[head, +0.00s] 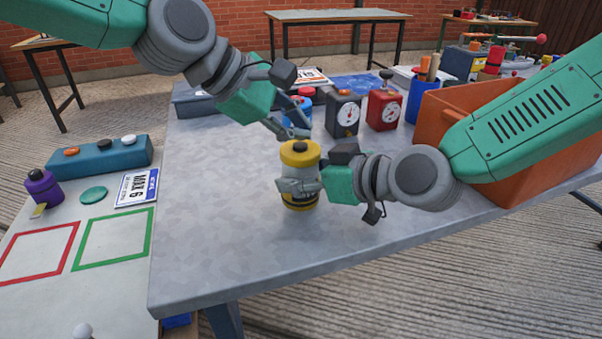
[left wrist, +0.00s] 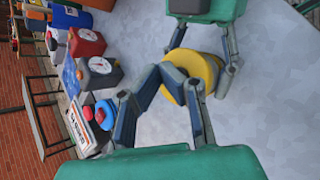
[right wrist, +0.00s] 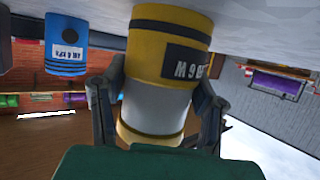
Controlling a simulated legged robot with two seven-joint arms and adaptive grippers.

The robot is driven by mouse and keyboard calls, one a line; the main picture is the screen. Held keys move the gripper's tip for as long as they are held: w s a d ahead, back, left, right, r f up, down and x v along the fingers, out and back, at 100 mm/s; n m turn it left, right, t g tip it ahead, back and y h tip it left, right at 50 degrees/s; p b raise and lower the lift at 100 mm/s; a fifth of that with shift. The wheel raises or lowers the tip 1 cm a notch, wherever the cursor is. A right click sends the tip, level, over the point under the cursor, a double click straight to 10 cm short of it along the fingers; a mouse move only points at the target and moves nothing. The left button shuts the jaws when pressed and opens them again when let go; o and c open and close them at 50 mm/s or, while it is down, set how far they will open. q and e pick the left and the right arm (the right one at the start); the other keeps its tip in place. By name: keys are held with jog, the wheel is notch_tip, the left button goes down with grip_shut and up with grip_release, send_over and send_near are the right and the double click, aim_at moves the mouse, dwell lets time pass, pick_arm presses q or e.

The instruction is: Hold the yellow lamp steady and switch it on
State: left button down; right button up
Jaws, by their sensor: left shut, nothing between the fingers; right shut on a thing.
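The yellow lamp (head: 298,157) stands upright on the grey table, with a yellow top, a pale middle and a yellow base with a dark band. A small dark knob (head: 300,146) shows on its top. My right gripper (head: 300,186) is shut around the lamp's middle from the right. The right wrist view shows the lamp (right wrist: 165,50) between its two fingers, with a dark label on the yellow base. My left gripper (head: 291,132) is shut and empty just above the lamp's top. In the left wrist view its fingertips (left wrist: 164,72) overlap the yellow top's edge; contact cannot be told.
Behind the lamp stand a black dial box (head: 343,114), a red dial box (head: 383,108) and a red-and-blue object (head: 302,106). An orange crate (head: 440,118) is at the right. The table (head: 215,220) is clear left and in front.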

aim_at(299, 145)
pick_arm(q)
jog(key=shift+f, duration=0.15)
dwell(0.5)
jog(key=shift+f, duration=0.25)
dwell(0.4)
jog(key=shift+r, duration=0.45)
jog(key=shift+r, duration=0.1)
jog(key=shift+r, duration=2.9)
